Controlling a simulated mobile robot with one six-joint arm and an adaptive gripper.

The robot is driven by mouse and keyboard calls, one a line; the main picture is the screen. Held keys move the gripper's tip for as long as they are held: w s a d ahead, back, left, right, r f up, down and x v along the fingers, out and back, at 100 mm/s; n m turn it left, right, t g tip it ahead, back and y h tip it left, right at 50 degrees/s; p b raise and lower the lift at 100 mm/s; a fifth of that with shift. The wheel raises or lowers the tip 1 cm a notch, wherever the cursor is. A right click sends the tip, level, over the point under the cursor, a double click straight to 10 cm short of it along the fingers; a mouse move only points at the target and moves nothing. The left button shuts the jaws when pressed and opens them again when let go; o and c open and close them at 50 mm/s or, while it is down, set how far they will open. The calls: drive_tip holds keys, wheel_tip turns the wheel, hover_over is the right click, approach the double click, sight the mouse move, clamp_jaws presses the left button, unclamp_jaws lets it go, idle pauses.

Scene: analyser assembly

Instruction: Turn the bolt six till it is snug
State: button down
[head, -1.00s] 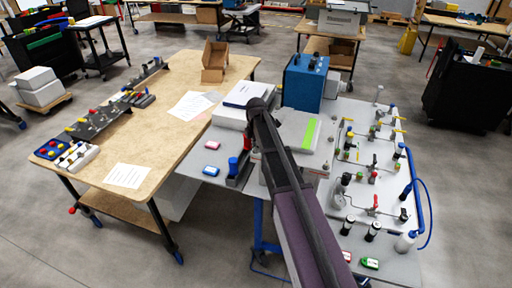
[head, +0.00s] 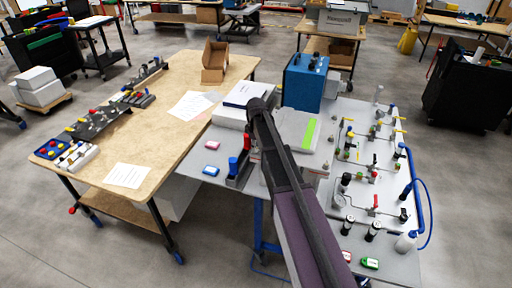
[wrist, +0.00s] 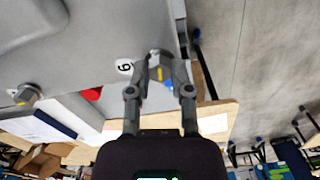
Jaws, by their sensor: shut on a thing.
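In the wrist view my gripper (wrist: 160,66) has its two fingers closed around the head of bolt six (wrist: 159,57). The bolt is a metal hex head with a yellow mark on it, at the edge of a grey housing (wrist: 95,40). A round white label with a 6 (wrist: 124,67) sits just left of it. The fingers hide the sides of the bolt head, and I cannot tell how far it is screwed in. In the head view my arm covers the bolt and the gripper.
A second bolt (wrist: 27,95) sits on the housing's left. In the head view a blue box (head: 305,82) stands behind my arm, and a panel of valves and tubing (head: 376,175) lies to the right. A wooden table (head: 110,150) with parts racks is on the left.

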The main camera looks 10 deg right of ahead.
drive_tip(key=m, duration=0.4)
drive_tip(key=shift+m, duration=0.4)
drive_tip(key=m, duration=0.9)
drive_tip(key=shift+w, duration=0.1)
drive_tip(key=m, duration=0.4)
drive_tip(key=shift+m, duration=0.3)
drive_tip(key=m, duration=0.3)
drive_tip(key=shift+m, duration=0.3)
drive_tip(key=m, duration=0.8)
drive_tip(key=shift+m, duration=1.8)
